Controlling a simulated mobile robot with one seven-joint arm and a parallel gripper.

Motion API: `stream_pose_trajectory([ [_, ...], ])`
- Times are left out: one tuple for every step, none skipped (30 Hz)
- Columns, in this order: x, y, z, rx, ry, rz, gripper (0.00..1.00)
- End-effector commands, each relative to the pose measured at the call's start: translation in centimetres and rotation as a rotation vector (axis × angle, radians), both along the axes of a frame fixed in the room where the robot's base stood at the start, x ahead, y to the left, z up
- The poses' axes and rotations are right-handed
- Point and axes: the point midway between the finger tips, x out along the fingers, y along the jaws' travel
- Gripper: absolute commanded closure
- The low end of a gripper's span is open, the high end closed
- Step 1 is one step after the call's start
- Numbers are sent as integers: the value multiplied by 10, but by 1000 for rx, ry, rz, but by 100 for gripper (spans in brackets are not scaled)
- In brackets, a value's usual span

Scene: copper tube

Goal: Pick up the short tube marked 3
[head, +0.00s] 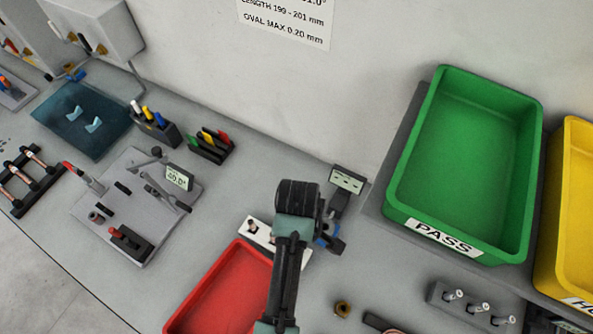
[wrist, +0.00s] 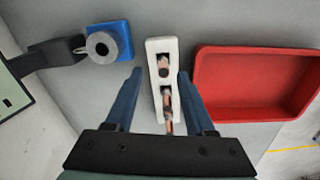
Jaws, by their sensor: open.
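Short copper tubes sit in a white holder (wrist: 152,50) in the wrist view. One copper tube (wrist: 163,66) is in the far slot, and another copper tube (wrist: 168,126) shows at the near end. I cannot read a number on any of them, so which is marked 3 is unclear. My gripper (wrist: 160,73) is open, its two blue fingers on either side of the holder, with nothing held. In the head view the white holder (head: 257,231) is partly hidden by my arm, and my fingertips are hidden.
A red tray (wrist: 255,115) lies close right of the holder. A blue block with a grey ring (wrist: 102,46) stands left of it. In the head view a green PASS bin (head: 398,205) and a yellow bin (head: 573,220) stand at the right.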

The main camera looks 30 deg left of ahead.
Motion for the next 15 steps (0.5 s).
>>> stream_pose_trajectory([
  [-3,0,-4,-2,7,1,45],
  [-5,0,-8,-3,7,2,45],
  [-6,0,-14,-3,7,3,45],
  [-6,0,-18,-3,7,3,45],
  [-7,0,-22,-3,7,2,45],
  [-7,0,-28,-2,6,1,45],
  [-6,0,-32,-1,4,1,45],
  [-6,0,-36,-1,4,0,45],
  [-6,0,-39,-1,3,0,45],
  [-6,0,-41,-1,3,0,45],
  [-6,0,-43,-1,3,1,45],
  [-6,0,-45,-1,2,1,45],
  [-6,0,-45,-1,2,1,45],
  [-6,0,-46,-1,1,1,45],
  [-5,0,-46,0,1,1,45],
])
